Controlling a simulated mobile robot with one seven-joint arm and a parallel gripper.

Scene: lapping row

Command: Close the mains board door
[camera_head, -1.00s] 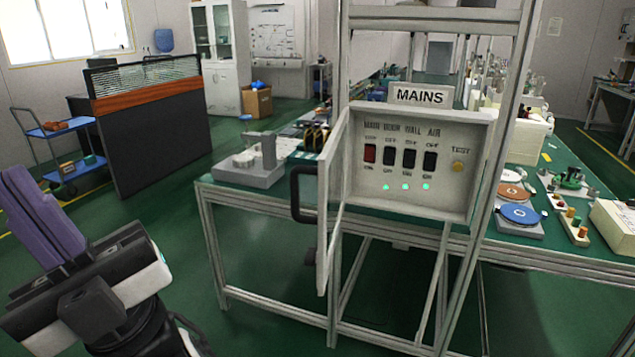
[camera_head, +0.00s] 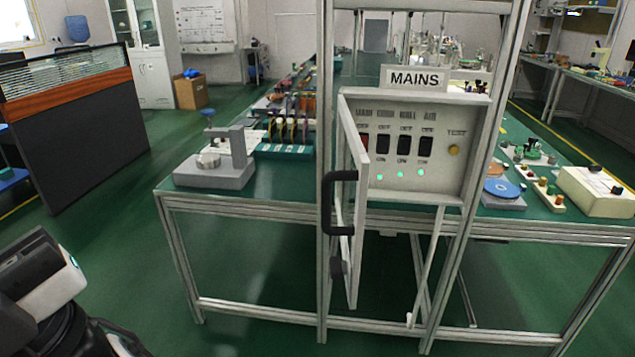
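The mains board is a pale box (camera_head: 470,135) under a MAINS sign (camera_head: 415,79), mounted on a metal frame. Its door (camera_head: 356,205) stands open, hinged at the box's left side and swung out toward me, so I see it nearly edge-on. A dark handle (camera_head: 329,204) sticks out from the door's left face. Inside the box are dark switches (camera_head: 404,146), several lit green lamps and a yellow TEST button (camera_head: 454,150). Only part of my gripper's dark body (camera_head: 30,262) shows at the lower left, well apart from the door. Its fingers are out of frame.
A green-topped bench (camera_head: 255,195) on a metal frame runs behind the door, with a grey stand (camera_head: 215,172) on it. A dark partition (camera_head: 85,130) stands at the left. Open green floor (camera_head: 130,240) lies between my arm and the bench.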

